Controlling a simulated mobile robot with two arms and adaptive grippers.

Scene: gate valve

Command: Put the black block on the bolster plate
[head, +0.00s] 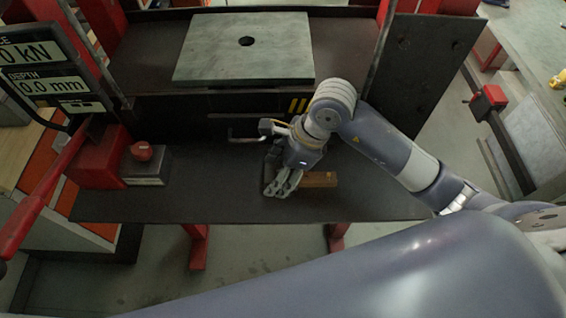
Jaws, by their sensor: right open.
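The bolster plate (210,62) is a flat grey-green square plate with a dark hole in its middle. It lies at the top centre of the head view, and its top is bare. My right gripper (280,191) is open and points down over the dark shelf in front of the plate. A dark block (268,172), which looks like the black block, shows just left of and behind the fingers, partly hidden by them. I cannot tell whether the fingers touch it. My left gripper is not in view.
A brown block (320,180) lies on the dark shelf (210,195) just right of the gripper. At the left stand a grey box with a red button (142,151), a red lever (45,190) and a display panel (45,70). The shelf's middle left is clear.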

